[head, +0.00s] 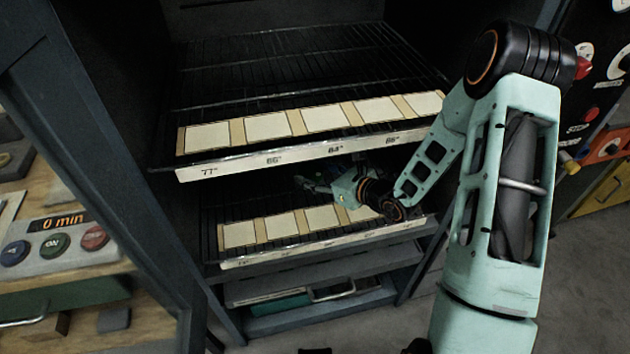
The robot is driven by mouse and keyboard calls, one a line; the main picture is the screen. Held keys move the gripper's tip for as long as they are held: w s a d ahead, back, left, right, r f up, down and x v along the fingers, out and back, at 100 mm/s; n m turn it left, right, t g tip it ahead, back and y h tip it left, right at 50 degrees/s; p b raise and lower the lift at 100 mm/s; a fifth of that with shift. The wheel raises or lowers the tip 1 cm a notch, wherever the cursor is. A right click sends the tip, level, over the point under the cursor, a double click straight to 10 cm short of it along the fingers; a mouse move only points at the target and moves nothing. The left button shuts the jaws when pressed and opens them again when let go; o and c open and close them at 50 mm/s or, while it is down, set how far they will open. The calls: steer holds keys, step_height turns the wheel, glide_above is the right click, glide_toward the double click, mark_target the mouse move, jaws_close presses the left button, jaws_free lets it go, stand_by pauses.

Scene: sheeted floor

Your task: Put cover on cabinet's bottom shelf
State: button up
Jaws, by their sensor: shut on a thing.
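The cabinet (187,240) stands open in front of me, with wire rack shelves inside. Its bottom shelf (300,253) is the lower rack with a white front strip and several cream tiles in a row. My gripper (312,186) is inside the cabinet, between the upper rack and this bottom shelf, toward the back. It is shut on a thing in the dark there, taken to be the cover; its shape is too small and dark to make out. I cannot tell whether it touches the rack.
The upper rack (305,157), with cream tiles and a marked front strip, lies close above my gripper. A partly open drawer (310,292) is below. A control box (65,245) stands at left; a dark panel with knobs (595,90) is at right.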

steer(key=shift+f, duration=1.3)
steer(key=shift+f+b, duration=0.15)
steer(key=shift+b, duration=0.2)
steer(key=o, duration=1.4)
steer(key=shift+c, duration=0.2)
steer(key=shift+r, duration=0.2)
steer(key=p+v, duration=0.1)
steer(key=v, duration=1.1)
steer(key=shift+p, duration=0.4)
